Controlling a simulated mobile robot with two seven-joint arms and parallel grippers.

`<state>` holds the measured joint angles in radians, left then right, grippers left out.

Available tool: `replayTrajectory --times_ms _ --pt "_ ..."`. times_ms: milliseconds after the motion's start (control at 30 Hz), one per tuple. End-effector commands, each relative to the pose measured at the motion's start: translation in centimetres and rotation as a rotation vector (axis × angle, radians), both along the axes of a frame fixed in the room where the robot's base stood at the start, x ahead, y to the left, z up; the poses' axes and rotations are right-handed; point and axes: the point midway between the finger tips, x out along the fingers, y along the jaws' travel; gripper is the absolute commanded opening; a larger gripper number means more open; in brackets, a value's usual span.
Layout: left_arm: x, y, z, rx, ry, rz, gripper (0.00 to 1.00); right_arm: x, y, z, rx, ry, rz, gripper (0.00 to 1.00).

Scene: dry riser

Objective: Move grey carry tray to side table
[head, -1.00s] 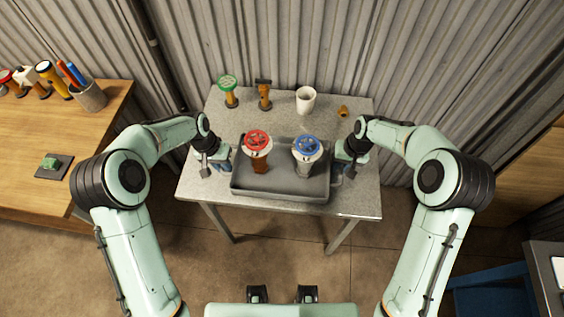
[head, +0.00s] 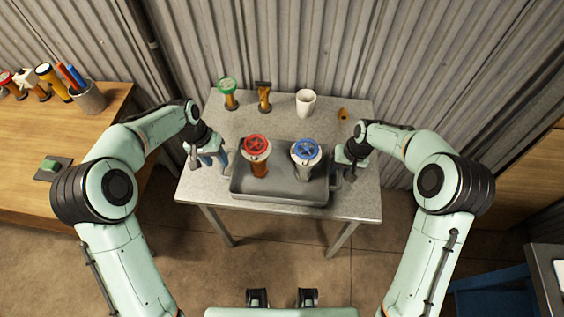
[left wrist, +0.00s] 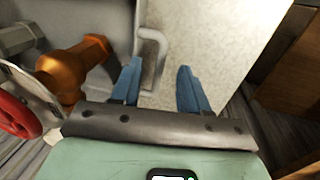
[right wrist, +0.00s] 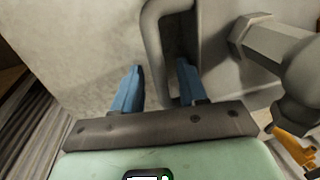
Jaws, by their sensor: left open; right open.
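The grey carry tray (head: 280,190) sits on the metal table, holding an orange-brown fitting with a red handwheel (head: 257,147) and a grey fitting with a blue handwheel (head: 306,149). My left gripper (head: 221,160) is open at the tray's left end. In the left wrist view, a tray handle (left wrist: 153,50) shows just beyond its blue fingertips (left wrist: 158,70), closer to the left finger. My right gripper (head: 343,171) is open at the right end. In the right wrist view, the other handle (right wrist: 152,30) shows near its fingertips (right wrist: 160,72). I cannot tell which surface is the side table.
Behind the tray on the metal table (head: 200,185) stand a green-topped fitting (head: 228,92), an orange-black fitting (head: 264,97), a white cup (head: 306,102) and a small brass part (head: 343,113). A wooden bench (head: 25,120) is left; a dark-edged surface (head: 545,285) is lower right. A corrugated wall stands behind.

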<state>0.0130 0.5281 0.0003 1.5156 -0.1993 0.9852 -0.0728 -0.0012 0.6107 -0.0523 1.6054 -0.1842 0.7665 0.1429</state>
Motion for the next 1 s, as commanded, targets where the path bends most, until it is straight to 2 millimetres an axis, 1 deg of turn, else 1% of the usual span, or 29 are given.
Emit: replayTrajectory --times_ms 33,100,267,367,600,733,900,1000 --pt "0.1 0.1 0.7 0.001 -0.002 0.0 0.45 0.0 0.2 0.0 0.002 0.0 0.002 0.45" --pt "0.0 0.2 1.2 0.001 0.0 0.0 0.45 0.0 0.2 0.0 0.002 0.0 0.002 0.45" --pt "0.0 0.4 1.8 0.001 0.001 0.0 0.45 0.0 0.1 0.5 0.002 -0.002 0.002 0.45" --pt "0.0 0.4 1.8 0.001 0.001 0.0 0.45 0.0 -0.2 1.9 0.002 -0.003 0.001 0.45" --pt "0.0 0.4 1.8 0.001 0.002 0.001 0.45 0.0 -1.2 6.9 0.001 -0.006 -0.001 0.45" --pt "0.0 0.4 1.8 0.001 0.002 0.001 0.45 -0.1 -1.7 9.3 0.001 -0.004 -0.001 0.45" --pt "0.0 0.4 1.8 0.001 0.002 0.001 0.45 -0.2 -2.1 11.3 0.001 -0.002 0.001 0.45" --pt "0.0 0.4 1.8 0.001 0.002 0.001 0.45 -0.2 -2.2 11.7 0.001 -0.001 0.001 0.45"
